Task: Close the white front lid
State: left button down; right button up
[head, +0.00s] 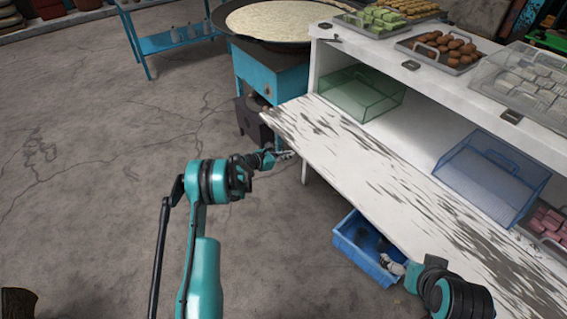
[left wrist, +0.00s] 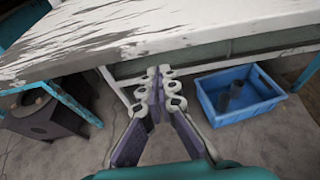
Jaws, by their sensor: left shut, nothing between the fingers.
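The white front lid (head: 385,180) is a worn white board with dark scuffs, folded down flat and sticking out from the front of the white cabinet (head: 410,140). It also shows across the top of the left wrist view (left wrist: 150,35). My left gripper (head: 287,155) is beside the lid's near edge, towards its far-left end. In the left wrist view its fingers (left wrist: 160,76) are shut and empty, with the tips at or just below the lid's edge; contact cannot be told. My right gripper (head: 394,267) is low under the lid's near side, over a blue crate, small and partly hidden.
The blue crate (head: 350,238) stands on the floor below the lid. A green clear box (head: 362,92) and a blue clear box (head: 491,172) sit inside the cabinet. Food trays (head: 449,52) line its top. A large pan (head: 290,20) stands behind. The floor at left is free.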

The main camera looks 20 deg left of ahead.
pick_arm(q)
jog(key=shift+r, duration=0.8)
